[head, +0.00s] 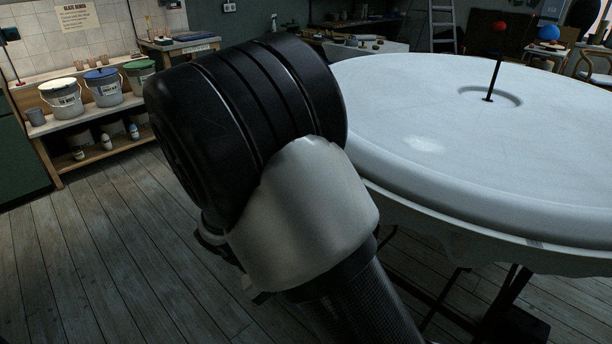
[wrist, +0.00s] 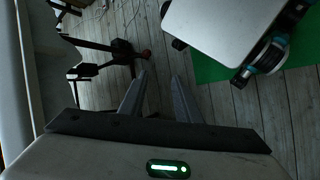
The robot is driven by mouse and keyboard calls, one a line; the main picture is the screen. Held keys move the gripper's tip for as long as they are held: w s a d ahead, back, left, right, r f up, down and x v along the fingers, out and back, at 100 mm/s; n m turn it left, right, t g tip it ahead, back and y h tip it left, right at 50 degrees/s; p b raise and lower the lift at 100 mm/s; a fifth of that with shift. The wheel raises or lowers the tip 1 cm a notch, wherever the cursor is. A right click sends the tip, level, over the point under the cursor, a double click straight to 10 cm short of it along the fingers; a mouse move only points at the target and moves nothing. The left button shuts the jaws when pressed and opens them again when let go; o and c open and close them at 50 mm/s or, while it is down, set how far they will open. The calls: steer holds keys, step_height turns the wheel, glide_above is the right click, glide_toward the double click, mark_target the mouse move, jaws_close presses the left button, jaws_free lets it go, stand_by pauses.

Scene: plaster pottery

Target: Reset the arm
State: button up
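A thin black rod with a red ball on top (head: 497,55) stands upright in a round recess of the large white round top (head: 425,95) in the head view. In the wrist view a small dark red knob (wrist: 145,54) sits at the end of a black part of the floor stand (wrist: 108,58). I cannot tell which of the two is the lock pin. My gripper (wrist: 158,78) is open and empty, its two fingers apart over the floor, with the red knob beyond the left fingertip. My gripper does not show in the head view, where my arm fills the middle.
The white top's rim and dark legs (head: 505,300) stand right of my arm. Shelves with buckets (head: 103,87) are at the left wall. Wooden floor (head: 110,240) is clear at left. A green mat (wrist: 215,65) lies by my wheeled base in the wrist view.

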steer(key=s+d+r+m+t+y, duration=0.2)
steer(key=s+d+r+t+y, duration=0.3)
steer(key=r, duration=0.7)
steer(key=s+d+r+m+t+y, duration=0.1)
steer(key=s+d+r+m+y, duration=0.15)
steer(key=d+r, duration=0.7)
step_height(320, 180, up, 25)
steer(key=a+p, duration=0.2)
steer(key=p, duration=2.1)
steer(key=shift+s+r+n, duration=0.2)
steer(key=shift+s+n, duration=0.05)
steer(key=shift+n, duration=0.1)
